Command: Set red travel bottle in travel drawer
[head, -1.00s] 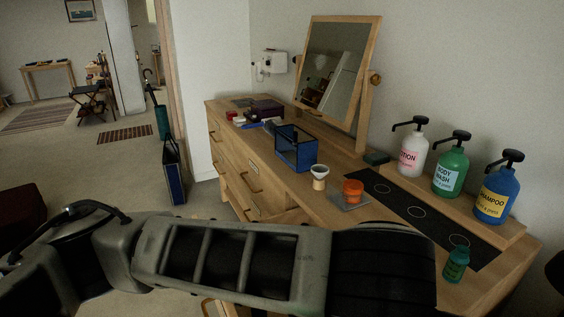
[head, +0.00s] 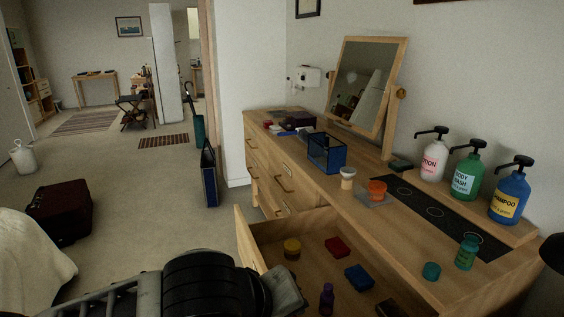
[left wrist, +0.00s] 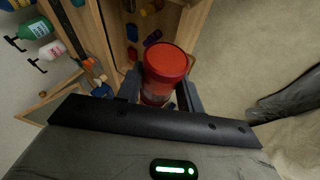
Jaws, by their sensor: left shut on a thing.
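The red travel bottle (left wrist: 166,65) is between the fingers of my left gripper (left wrist: 161,95) in the left wrist view, with its red cap towards the camera. The gripper is shut on it. In the head view my left arm reaches in at the bottom, and the fingers and bottle are hidden. The open drawer (head: 245,237) of the wooden dresser is just beyond my wrist; it also shows in the left wrist view (left wrist: 190,25), beyond the bottle. My right gripper is not in view.
The drawer holds a yellow jar (head: 292,248), a red item (head: 337,246), a blue item (head: 359,278) and a purple bottle (head: 327,298), with bare floor between them. On the dresser top stand a green bottle (head: 467,253), pump bottles and a blue bin (head: 326,153).

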